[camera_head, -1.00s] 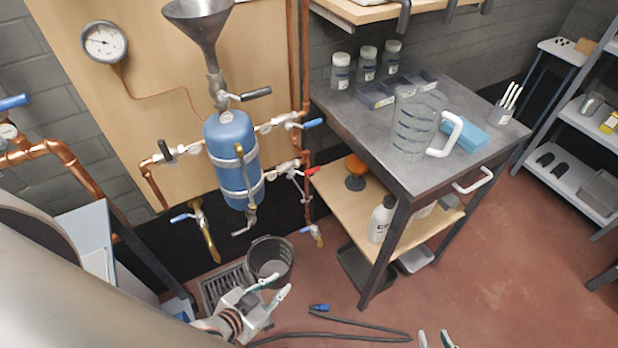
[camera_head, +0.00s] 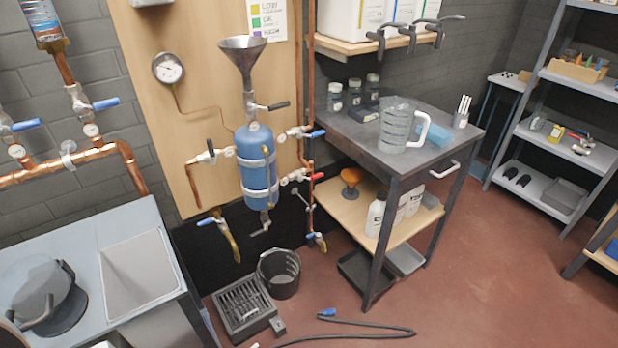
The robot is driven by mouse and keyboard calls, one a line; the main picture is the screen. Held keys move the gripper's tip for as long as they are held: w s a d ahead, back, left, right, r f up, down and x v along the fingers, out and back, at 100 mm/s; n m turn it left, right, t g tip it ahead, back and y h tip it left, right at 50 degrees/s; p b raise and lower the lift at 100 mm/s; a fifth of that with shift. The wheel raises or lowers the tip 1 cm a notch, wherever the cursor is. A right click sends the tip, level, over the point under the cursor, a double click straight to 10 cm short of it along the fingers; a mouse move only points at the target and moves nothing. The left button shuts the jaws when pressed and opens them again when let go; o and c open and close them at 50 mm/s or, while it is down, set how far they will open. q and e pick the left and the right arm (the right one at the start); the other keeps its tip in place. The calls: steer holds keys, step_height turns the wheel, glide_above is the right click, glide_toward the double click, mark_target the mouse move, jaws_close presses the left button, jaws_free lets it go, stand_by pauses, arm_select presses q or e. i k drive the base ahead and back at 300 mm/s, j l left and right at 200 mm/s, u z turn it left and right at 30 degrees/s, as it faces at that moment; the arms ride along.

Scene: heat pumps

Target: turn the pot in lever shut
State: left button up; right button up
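The blue pot (camera_head: 257,172) hangs upright on the wooden board, with a grey funnel (camera_head: 242,58) above it. A black lever (camera_head: 279,105) sticks out to the right under the funnel. Right of the pot, a valve with a blue lever (camera_head: 318,133) sits above one with a red lever (camera_head: 318,176); both point right. No label readable here tells which is the pot in lever. Neither of my grippers shows in the head view, and nothing touches these levers.
A dark hose (camera_head: 360,325) lies on the floor. A metal-topped workbench (camera_head: 358,138) with a glass jug (camera_head: 398,128) stands right. A grey sink unit (camera_head: 90,238) stands left.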

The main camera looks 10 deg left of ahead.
mark_target(300, 179)
steer(key=k+u, duration=0.2)
steer(key=u, duration=1.2)
steer(key=i+l+u, duration=0.1)
steer(key=l+u, duration=0.2)
steer(key=i+l+u, duration=0.1)
steer(key=l+u, duration=0.25)
steer(key=l, duration=0.5)
steer(key=i+l, duration=0.1)
steer(key=l, duration=0.35)
